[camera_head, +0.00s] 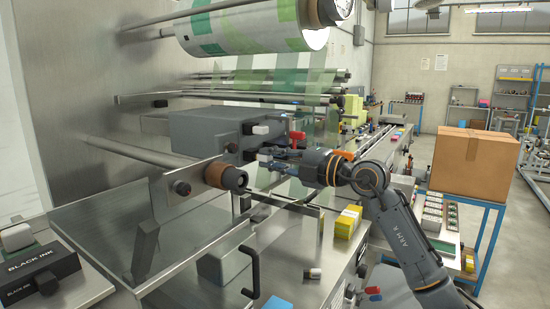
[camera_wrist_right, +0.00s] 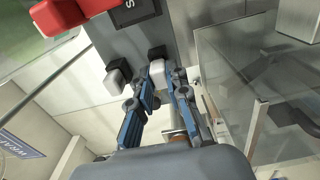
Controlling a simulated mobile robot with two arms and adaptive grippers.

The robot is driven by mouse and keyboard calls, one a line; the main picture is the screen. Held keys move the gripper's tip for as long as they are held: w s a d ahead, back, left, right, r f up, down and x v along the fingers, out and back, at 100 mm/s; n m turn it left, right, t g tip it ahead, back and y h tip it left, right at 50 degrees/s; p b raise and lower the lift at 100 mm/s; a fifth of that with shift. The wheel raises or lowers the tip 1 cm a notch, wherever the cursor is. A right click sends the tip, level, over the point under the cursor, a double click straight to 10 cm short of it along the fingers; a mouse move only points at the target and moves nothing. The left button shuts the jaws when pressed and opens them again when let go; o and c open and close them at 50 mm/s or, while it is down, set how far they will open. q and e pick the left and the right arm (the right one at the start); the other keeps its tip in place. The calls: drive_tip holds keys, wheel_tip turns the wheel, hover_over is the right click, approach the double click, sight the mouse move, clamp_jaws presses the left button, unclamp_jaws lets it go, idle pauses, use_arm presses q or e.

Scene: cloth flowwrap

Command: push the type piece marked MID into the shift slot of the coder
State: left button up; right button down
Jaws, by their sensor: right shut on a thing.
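The coder (camera_head: 185,132) is a grey box on the machine, and its grey face also shows in the wrist view (camera_wrist_right: 118,38). My right gripper (camera_head: 266,157) is at the coder's right-hand end. In the wrist view my right gripper (camera_wrist_right: 165,88) is shut on a small white type piece (camera_wrist_right: 158,73). The piece lies against or close to a black part (camera_wrist_right: 157,52) on the coder; I cannot tell how deep it sits. Its marking is not legible. A second white piece (camera_wrist_right: 114,80) with a black part stands beside it. My left gripper is not in view.
A red knob (camera_head: 297,136) is on the coder near my right gripper. A metal roller with a brown collar (camera_head: 216,173) is in front. A yellow stack (camera_head: 347,222) lies on the machine's ledge. A clear panel (camera_wrist_right: 250,75) is right of the gripper in the wrist view.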

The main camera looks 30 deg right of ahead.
drive_tip(key=shift+w+a+p, duration=0.3)
drive_tip(key=shift+w+p, duration=0.1)
idle(0.8)
drive_tip(key=c, duration=1.2)
unclamp_jaws()
drive_tip(key=v, duration=1.2)
drive_tip(key=shift+f, duration=0.1)
